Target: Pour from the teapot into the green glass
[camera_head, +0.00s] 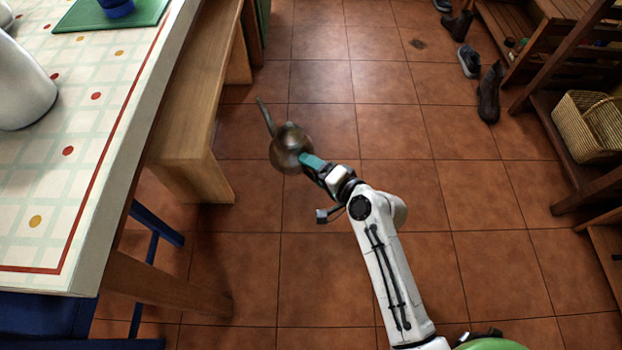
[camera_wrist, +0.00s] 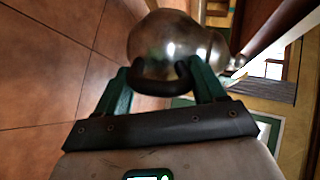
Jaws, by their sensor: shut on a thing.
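The teapot (camera_head: 290,153) is a round, brownish metallic pot, held in the air over the tiled floor in the head view. Its long thin spout points up and left in that picture. In the wrist view the teapot's shiny body (camera_wrist: 175,42) is just beyond the fingers, with its dark handle between them. My gripper (camera_head: 308,161) is shut on the handle; its teal fingers also show in the wrist view (camera_wrist: 160,82). I cannot make out a green glass in either view.
A table with a checked cloth (camera_head: 95,90) stands at left, bearing a white vessel (camera_head: 20,85) and a blue cup (camera_head: 116,6) on a green mat (camera_head: 80,18). A wooden bench (camera_head: 195,105) lies between table and teapot. Shoes and a basket (camera_head: 590,125) are at right. Mid-floor is clear.

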